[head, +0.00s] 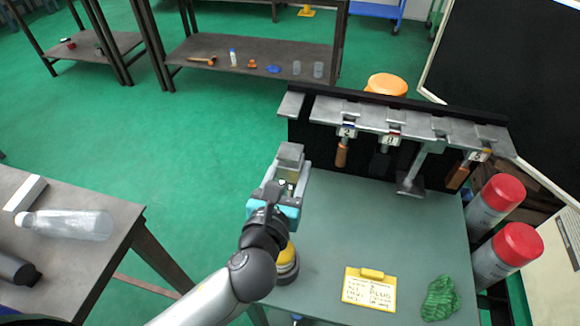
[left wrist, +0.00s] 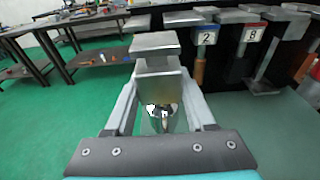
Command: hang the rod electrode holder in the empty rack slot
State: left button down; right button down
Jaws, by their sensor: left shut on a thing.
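My left gripper (head: 287,185) is shut on a grey metal holder (head: 291,152) with a square block top, held upright left of the rack, near the table's left edge. In the left wrist view, the same holder (left wrist: 156,45) stands between the fingers; its lower end is partly hidden by the gripper. The grey rack (head: 322,110) runs along the back of the green-topped table. Several holders hang from it, including a copper-tipped one (head: 341,155) under label 2 and another copper-tipped one (head: 458,176) at right. No holder shows under the rack's left end (head: 291,104). My right gripper is out of view.
A yellow tag card (head: 369,289) and a green cloth (head: 440,299) lie on the table (head: 325,215). Two red-capped cylinders (head: 495,200) stand at its right. A side table (head: 115,215) with a clear bottle (head: 68,224) is at left. The tabletop's middle is clear.

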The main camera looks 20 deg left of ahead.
aim_at(310, 110)
pick_arm(q)
jog(key=shift+r, duration=0.2)
jog(key=shift+p, duration=0.45)
jog(key=shift+w+p, duration=1.3)
jog(key=shift+w, duration=6.25)
jog(key=shift+f, duration=0.1)
